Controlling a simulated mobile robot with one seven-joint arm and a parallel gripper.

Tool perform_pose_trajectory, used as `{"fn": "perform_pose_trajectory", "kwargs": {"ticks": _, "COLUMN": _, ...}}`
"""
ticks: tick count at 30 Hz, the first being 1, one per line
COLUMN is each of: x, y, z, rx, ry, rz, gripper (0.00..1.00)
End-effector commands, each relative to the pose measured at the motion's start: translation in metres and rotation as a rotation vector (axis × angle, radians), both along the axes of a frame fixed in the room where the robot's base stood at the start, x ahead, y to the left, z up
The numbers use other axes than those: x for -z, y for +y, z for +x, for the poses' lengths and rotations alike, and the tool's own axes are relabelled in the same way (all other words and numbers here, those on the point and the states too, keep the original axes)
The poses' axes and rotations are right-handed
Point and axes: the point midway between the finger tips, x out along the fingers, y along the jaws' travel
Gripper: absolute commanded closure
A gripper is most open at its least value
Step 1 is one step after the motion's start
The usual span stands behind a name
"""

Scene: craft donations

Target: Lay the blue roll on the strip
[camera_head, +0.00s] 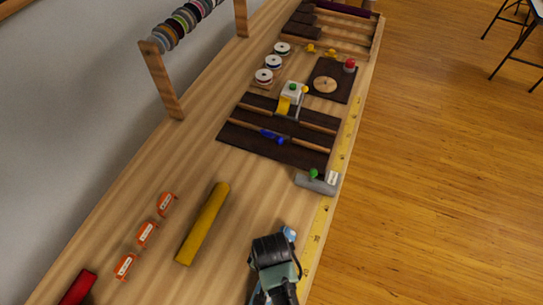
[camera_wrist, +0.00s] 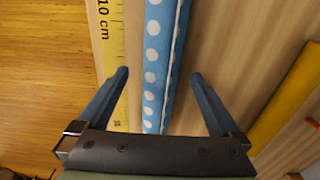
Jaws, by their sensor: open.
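The blue roll with white dots (camera_wrist: 160,60) lies lengthwise on the wooden bench in the wrist view. In the head view only its light blue end (camera_head: 289,233) shows beyond my gripper; the rest is hidden. My gripper (camera_wrist: 160,76) is open, with one finger on each side of the roll and a gap to both. In the head view my gripper (camera_head: 276,258) is over the bench's near right part, fingertips hidden. A yellow measuring strip with centimetre marks (camera_head: 319,225) runs along the bench's right edge; it also shows left of the roll in the wrist view (camera_wrist: 110,50).
A yellow roll (camera_head: 203,224) lies left of my gripper, with several orange-labelled items (camera_head: 147,234) and a red roll (camera_head: 77,288) further left. A grey block (camera_head: 317,183) stands ahead by the strip. Dark boards with tools (camera_head: 280,135) lie beyond. Bare wood separates the rolls.

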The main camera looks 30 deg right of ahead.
Motion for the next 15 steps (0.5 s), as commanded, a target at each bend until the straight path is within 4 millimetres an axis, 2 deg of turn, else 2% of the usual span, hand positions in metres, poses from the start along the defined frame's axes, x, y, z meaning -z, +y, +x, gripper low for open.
{"fn": "perform_pose_trajectory", "kwargs": {"ticks": 9, "x": -0.068, "y": 0.000, "z": 0.001, "rx": 0.000, "ry": -0.006, "rz": -0.001, "gripper": 0.00}}
{"fn": "perform_pose_trajectory", "kwargs": {"ticks": 15, "x": -0.101, "y": 0.000, "z": 0.001, "rx": 0.001, "ry": -0.004, "rz": -0.001, "gripper": 0.00}}
